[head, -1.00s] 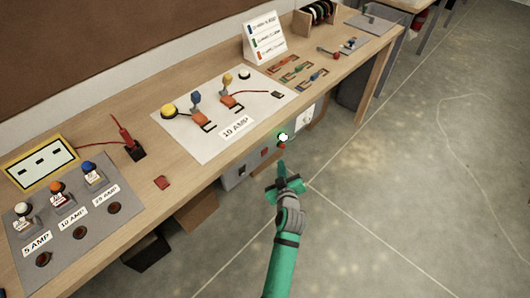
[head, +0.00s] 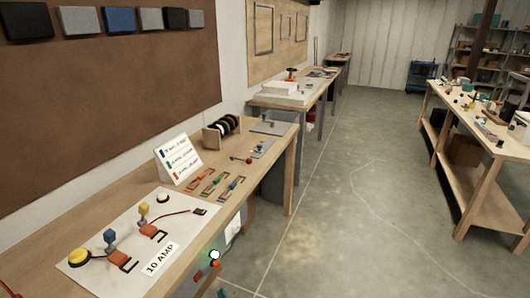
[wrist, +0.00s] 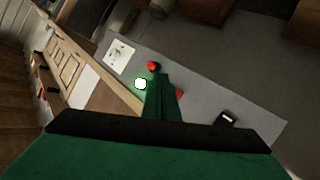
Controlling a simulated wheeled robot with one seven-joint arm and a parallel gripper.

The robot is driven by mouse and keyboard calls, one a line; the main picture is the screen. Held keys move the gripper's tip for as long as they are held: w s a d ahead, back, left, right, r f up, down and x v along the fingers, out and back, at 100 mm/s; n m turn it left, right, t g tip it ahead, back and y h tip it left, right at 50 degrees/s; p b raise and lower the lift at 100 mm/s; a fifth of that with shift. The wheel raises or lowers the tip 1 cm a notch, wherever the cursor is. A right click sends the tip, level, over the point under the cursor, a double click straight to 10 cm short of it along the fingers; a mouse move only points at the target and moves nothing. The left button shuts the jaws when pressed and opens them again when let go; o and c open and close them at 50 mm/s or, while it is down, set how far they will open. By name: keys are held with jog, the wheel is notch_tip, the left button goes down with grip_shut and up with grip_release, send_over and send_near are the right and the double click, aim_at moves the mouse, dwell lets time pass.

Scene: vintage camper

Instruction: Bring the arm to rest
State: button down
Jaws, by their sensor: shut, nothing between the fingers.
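My gripper shows in the wrist view as green fingers closed together (wrist: 162,82), with nothing between them. Its tip points at the grey control panel (wrist: 200,95) on the bench's front and overlaps the area just below a red button (wrist: 153,66) in that picture. I cannot tell whether it touches. A lit white-green lamp (wrist: 140,84) glows beside the fingers. In the head view the lamp (head: 214,254) and the red button (head: 215,264) show near the bottom edge. Only a bit of green of my arm shows there; most of it is out of frame.
The wooden bench holds a white 10 AMP board (head: 110,240), a label stand (head: 178,160), coloured clips and a spool rack (head: 222,132). A black switch (wrist: 227,118) sits on the panel. Another table (head: 470,130) stands at right. The floor (head: 350,230) between is clear.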

jog(key=s+d+f+m+h, duration=0.15)
jog(key=s+d, duration=0.25)
jog(key=s, duration=0.4)
jog(key=s+d+f+m+t+h, duration=0.1)
jog(key=s+d+m, duration=0.2)
jog(key=s, duration=0.4)
jog(key=s+d+f+m+h, duration=0.15)
jog(key=s+d, duration=0.25)
jog(key=s, duration=0.4)
jog(key=s+d+r+m+h, duration=0.1)
jog(key=s+d+r+m, duration=0.1)
jog(key=s+r, duration=0.3)
jog(key=s+d+r+m+t+h, duration=0.1)
jog(key=s+d+r, duration=0.3)
jog(key=s, duration=0.9)
notch_tip(320, 180, up, 3)
jog(key=shift+s+f+m, duration=0.15)
jog(key=shift+f+m, duration=0.05)
jog(key=shift+m, duration=0.3)
